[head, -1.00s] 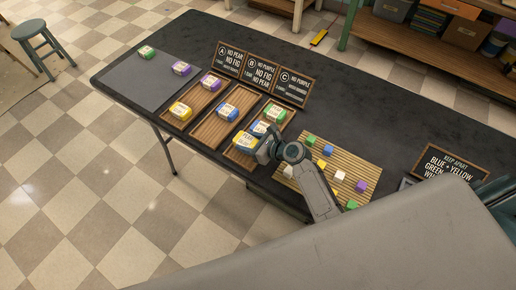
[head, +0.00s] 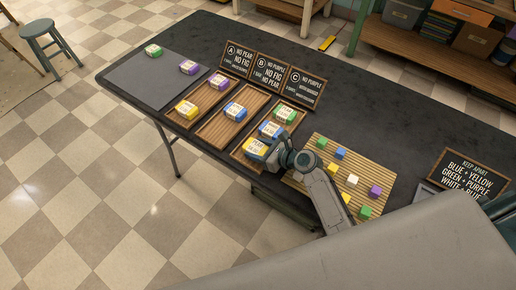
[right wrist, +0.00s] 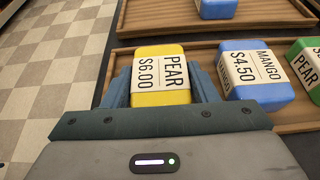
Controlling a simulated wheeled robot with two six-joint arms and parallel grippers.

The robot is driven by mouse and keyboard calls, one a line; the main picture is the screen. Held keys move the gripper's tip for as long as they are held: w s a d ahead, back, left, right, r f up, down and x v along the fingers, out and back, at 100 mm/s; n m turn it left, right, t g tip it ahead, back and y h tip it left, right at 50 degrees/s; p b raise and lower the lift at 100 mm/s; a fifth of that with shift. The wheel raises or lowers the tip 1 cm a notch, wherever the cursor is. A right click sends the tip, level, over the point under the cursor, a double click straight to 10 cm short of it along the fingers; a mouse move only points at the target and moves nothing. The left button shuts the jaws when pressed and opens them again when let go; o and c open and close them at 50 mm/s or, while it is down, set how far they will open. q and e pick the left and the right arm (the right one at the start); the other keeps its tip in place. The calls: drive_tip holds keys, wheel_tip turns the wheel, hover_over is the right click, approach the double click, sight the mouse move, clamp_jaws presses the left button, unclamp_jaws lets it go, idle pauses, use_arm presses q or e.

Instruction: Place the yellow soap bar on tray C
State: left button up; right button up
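The yellow soap bar (head: 253,146), labelled PEAR $6.00 in the right wrist view (right wrist: 160,78), is at the near end of tray C (head: 237,154). Tray C also holds a blue MANGO bar (head: 270,130) and a green PEAR bar (head: 284,113) in a row behind it. My right gripper (head: 260,150) is at the yellow bar; in the right wrist view its fingers (right wrist: 162,90) lie against both sides of the bar. The bar is low at tray level; its underside is hidden. My left gripper is not in view.
Tray B (head: 212,136) holds a blue bar (head: 235,111). Tray A holds a yellow bar (head: 187,110) and a purple bar (head: 218,82). Signs A, B and C (head: 304,87) stand behind the trays. A slatted board (head: 325,148) with several small cubes is right of tray C.

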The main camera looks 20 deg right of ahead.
drive_tip(key=o, duration=0.3)
drive_tip(key=shift+r, duration=0.2)
drive_tip(key=v, duration=1)
drive_tip(key=shift+s+d+b, duration=0.2)
drive_tip(key=shift+b, duration=0.15)
drive_tip(key=shift+s+d+r, duration=0.35)
drive_tip(key=shift+s+r, duration=0.05)
drive_tip(key=shift+s, duration=0.1)
